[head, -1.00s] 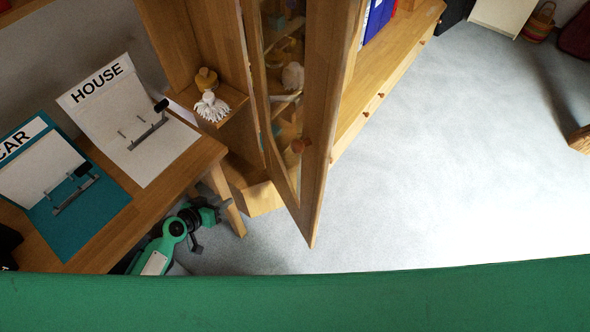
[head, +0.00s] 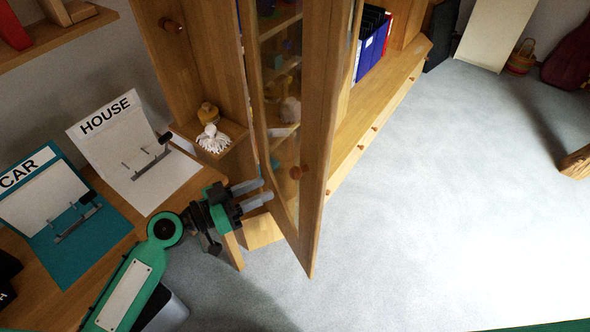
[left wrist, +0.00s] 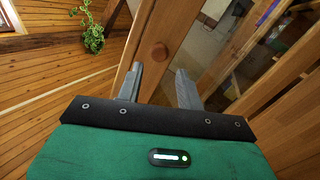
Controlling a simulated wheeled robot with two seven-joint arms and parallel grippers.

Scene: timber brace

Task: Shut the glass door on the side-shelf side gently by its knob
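The glass door (head: 272,70) of the wooden cabinet stands open, swung out toward me in the head view. Its round wooden knob (head: 296,172) sits on the door's frame, and a round wooden knob (left wrist: 160,54) also shows ahead of the fingers in the left wrist view. My left gripper (head: 266,190) is open and empty, just left of the door in the head view, its fingers pointing right toward the knob. In the left wrist view its two fingers (left wrist: 160,88) are apart, with the knob beyond the gap. My right gripper is not in view.
A small side shelf (head: 226,131) holds a yellow thing and a white thing. A desk (head: 113,258) at left carries HOUSE (head: 107,116) and CAR (head: 28,171) folders. Open floor (head: 440,190) lies right of the door.

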